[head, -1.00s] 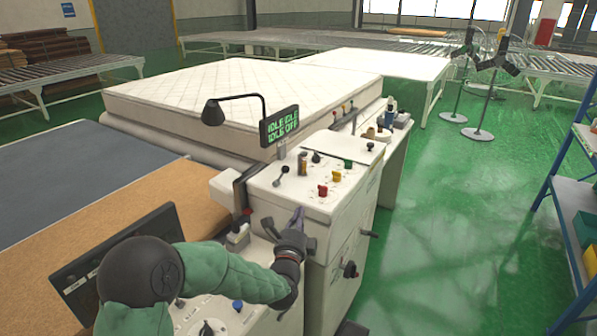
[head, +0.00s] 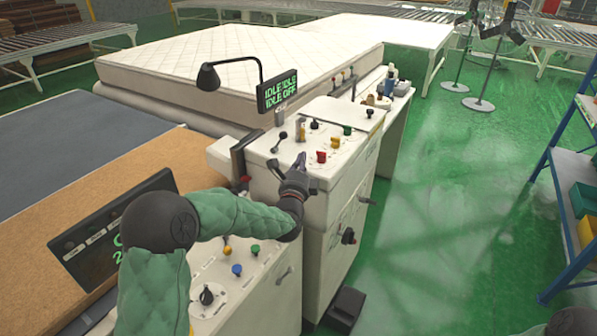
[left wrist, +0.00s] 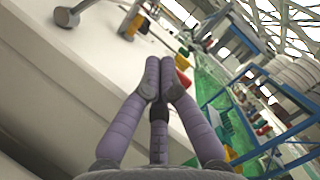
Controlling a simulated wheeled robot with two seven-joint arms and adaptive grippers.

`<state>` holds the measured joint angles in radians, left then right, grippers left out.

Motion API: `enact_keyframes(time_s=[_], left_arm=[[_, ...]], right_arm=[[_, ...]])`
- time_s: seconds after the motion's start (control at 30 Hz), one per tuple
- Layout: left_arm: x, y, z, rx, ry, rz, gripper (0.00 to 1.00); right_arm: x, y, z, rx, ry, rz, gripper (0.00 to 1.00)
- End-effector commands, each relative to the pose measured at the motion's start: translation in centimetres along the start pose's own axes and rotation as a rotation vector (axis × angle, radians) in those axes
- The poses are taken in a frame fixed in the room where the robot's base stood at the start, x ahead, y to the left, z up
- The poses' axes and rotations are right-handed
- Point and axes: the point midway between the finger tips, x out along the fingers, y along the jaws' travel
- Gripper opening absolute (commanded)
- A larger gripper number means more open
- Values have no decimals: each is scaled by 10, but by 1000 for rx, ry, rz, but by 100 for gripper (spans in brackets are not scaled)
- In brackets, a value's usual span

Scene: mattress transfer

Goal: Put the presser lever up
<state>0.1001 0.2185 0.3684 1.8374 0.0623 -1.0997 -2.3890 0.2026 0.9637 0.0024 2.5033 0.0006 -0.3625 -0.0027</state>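A short lever with a dark ball end (head: 279,141) leans on the left part of the white control cabinet's top; I take it to be the presser lever. In the left wrist view, a lever with a grey end (left wrist: 68,16) shows at the top left, apart from the fingers. My left gripper (head: 300,158) is over the near edge of the cabinet top, a little to the right of the lever and nearer to me. Its purple fingers (left wrist: 160,68) are drawn together with nothing seen between them. My right gripper is not in view.
Red (head: 321,156), yellow (head: 335,142) and green knobs stand on the cabinet top close to the left gripper. A display (head: 277,92) reading IDLE and OFF and a black lamp (head: 208,77) stand behind. A quilted mattress (head: 240,75) lies beyond. Green floor is open at right.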

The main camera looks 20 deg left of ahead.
Motion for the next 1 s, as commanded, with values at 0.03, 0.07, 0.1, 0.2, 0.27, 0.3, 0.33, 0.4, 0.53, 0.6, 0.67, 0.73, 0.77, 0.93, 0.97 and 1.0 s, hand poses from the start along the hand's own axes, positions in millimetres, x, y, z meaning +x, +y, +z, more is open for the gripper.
enact_keyframes(time_s=[0.03,0.07,0.1,0.2,0.27,0.3,0.33,0.4,0.53,0.6,0.67,0.73,0.77,0.93,0.97,1.0], left_arm=[[10,1,0,0,-1,-1,0],[16,1,0,0,-1,-1,0],[23,2,-1,0,-1,-1,0],[36,1,7,0,-4,-1,0],[37,1,16,-1,-4,0,0],[38,1,21,0,-2,0,0],[38,1,24,0,-3,0,0],[40,1,31,-1,-2,0,0],[42,0,37,-1,0,0,0],[42,0,39,-1,0,0,0],[42,0,39,-1,0,0,0],[42,0,39,-1,0,0,0],[42,0,39,-1,0,0,0],[42,0,39,-2,0,0,0],[42,-1,39,-3,0,1,0],[42,-1,40,-6,0,2,0]], right_arm=[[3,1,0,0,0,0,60],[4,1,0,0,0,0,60],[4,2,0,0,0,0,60],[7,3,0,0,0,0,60],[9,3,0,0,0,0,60],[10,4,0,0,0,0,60],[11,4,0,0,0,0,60],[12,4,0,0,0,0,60],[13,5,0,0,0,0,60],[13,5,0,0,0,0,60],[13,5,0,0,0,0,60],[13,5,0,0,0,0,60],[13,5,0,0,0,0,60],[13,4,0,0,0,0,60],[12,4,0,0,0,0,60],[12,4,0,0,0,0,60]])
